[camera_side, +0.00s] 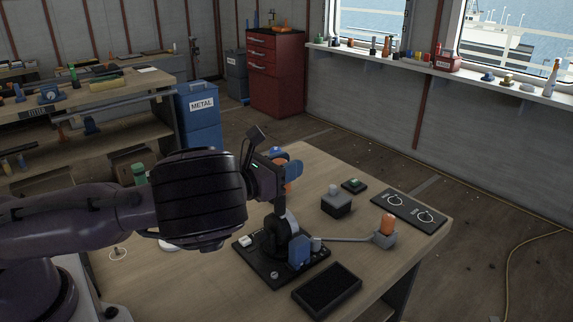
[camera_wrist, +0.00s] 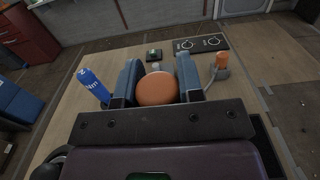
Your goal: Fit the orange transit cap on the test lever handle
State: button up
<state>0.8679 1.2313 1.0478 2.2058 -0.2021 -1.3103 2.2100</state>
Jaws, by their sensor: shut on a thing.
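My gripper (camera_wrist: 158,84) is shut on a round orange piece, which looks like the orange transit cap (camera_wrist: 157,89), with a blue finger on each side. In the side view, my gripper (camera_side: 284,172) is above the bench, and only a sliver of orange shows behind it. The test lever unit (camera_side: 285,228) stands below on a black base plate, with a dark rounded body and a blue block. My gripper and wrist overlap its top, so I cannot tell whether the cap touches a handle. In the wrist view the unit is mostly hidden.
A grey rod runs right from the unit towards a grey block holding an orange cylinder (camera_side: 388,223). A black tray (camera_side: 327,290) lies in front. A grey box (camera_side: 337,204), a small green-topped box (camera_side: 354,185) and a two-dial panel (camera_side: 408,208) stand behind.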

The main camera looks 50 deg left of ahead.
jog(key=shift+f, duration=0.15)
dwell(0.4)
jog(key=shift+f, duration=1.2)
jog(key=shift+f, duration=0.3)
jog(key=shift+f, duration=0.4)
jog(key=shift+f, duration=0.15)
jog(key=o, duration=1)
jog(key=s, duration=1.2)
